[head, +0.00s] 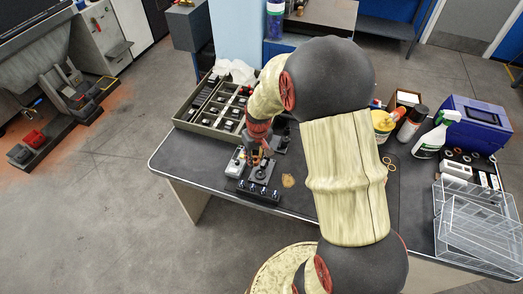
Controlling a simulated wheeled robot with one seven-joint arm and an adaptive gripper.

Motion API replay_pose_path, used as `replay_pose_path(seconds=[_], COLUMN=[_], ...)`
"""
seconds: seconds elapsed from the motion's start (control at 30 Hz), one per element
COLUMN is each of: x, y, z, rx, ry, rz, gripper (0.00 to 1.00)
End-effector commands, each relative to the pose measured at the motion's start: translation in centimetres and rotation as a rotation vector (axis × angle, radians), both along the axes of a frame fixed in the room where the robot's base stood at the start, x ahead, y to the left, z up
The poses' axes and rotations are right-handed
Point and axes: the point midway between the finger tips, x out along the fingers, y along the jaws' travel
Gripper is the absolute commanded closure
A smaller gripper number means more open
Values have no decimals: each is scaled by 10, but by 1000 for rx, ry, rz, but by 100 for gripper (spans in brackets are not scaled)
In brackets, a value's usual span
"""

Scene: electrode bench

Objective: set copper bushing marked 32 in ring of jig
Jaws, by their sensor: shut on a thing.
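My gripper (257,158) points down over the jig at the front left of the dark bench. It is shut on a small copper-coloured piece, which I take as the copper bushing; the fingers mostly hide it and its mark is too small to read. The jig (260,187) is a dark block with round features and a row of small bright parts along its front. The gripper is at or just above the jig; I cannot tell whether the bushing touches the ring, which is not clearly visible.
A compartment tray (187,122) with small parts stands behind the jig. A brown patch (288,180) lies right of it. My arm covers the middle. The bench's front left is clear.

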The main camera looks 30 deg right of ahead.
Motion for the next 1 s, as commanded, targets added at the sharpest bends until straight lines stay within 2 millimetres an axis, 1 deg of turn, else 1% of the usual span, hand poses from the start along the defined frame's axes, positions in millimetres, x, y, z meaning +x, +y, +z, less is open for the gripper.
replay_pose_path(seconds=[0.03,0.17,0.37,0.73,0.83,1.0], x=[-6,-10,-10,-10,-10,-10], y=[-8,-16,-15,-15,-15,-15], z=[2,-1,-13,-45,-49,-50], rx=[0,0,0,0,0,0], ry=[2,0,0,1,0,-1], rz=[-7,-8,-7,-7,-7,-7], gripper=[100,100,100,100,100,100])
